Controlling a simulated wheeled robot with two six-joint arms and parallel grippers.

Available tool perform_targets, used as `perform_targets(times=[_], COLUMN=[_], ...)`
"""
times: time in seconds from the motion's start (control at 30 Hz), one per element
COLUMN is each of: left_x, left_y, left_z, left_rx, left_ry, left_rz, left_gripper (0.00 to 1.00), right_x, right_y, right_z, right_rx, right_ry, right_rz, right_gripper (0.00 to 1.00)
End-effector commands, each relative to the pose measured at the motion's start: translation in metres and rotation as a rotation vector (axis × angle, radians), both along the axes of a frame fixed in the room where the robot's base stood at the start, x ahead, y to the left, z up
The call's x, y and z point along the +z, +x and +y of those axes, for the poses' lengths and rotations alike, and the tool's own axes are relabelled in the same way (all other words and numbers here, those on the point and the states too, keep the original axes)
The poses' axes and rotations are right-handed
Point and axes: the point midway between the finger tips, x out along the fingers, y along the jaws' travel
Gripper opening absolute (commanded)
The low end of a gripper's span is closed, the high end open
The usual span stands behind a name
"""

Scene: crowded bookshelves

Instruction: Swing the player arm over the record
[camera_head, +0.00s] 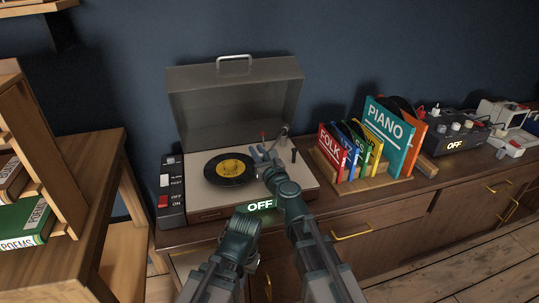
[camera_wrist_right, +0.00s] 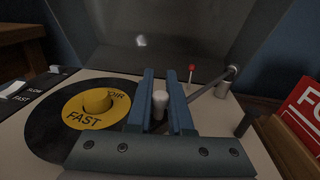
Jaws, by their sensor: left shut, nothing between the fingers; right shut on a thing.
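The black record (camera_head: 209,170) with a yellow label lies on the turntable of the record player (camera_head: 205,201), whose lid is up. In the right wrist view the record (camera_wrist_right: 45,130) is left of my fingers, its label reading FAST. The player arm (camera_wrist_right: 208,87) is a grey rod running from a post at the right toward my fingers. My right gripper (camera_head: 264,153) is over the deck right of the record. In the wrist view my right gripper (camera_wrist_right: 166,100) is shut on a white knob (camera_wrist_right: 160,103), apparently the arm's end. My left gripper (camera_head: 241,226) is shut, low before the player.
A switch panel (camera_head: 171,190) with SLOW/FAST and OFF/ON switches is at the player's left. The player's front sign (camera_head: 261,206) reads OFF. A rack of record sleeves (camera_head: 360,184) stands close at the right. A wooden shelf (camera_head: 38,160) with books is at the left.

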Motion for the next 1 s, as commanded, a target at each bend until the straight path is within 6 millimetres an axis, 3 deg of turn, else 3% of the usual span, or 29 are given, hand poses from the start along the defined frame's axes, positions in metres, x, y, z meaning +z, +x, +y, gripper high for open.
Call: perform_targets(times=[0.33, 0.87, 0.9, 1.0], left_x=[0.000, 0.000, 0.000, 0.000], left_y=[0.000, 0.000, 0.000, 0.000], left_z=[0.000, 0.000, 0.000, 0.000], left_rx=[0.000, 0.000, 0.000, 0.000], left_ry=[0.000, 0.000, 0.000, 0.000], left_rz=[0.000, 0.000, 0.000, 0.000], left_gripper=[0.00, 0.00, 0.00, 0.00], right_x=[0.000, 0.000, 0.000, 0.000], right_y=[0.015, 0.017, 0.017, 0.017], right_z=[0.021, 0.022, 0.022, 0.022], right_rx=[-0.124, -0.146, -0.146, -0.146], right_ry=[0.000, 0.000, 0.000, 0.000], right_rz=[0.000, 0.000, 0.000, 0.000], right_gripper=[0.00, 0.00, 0.24, 0.42])
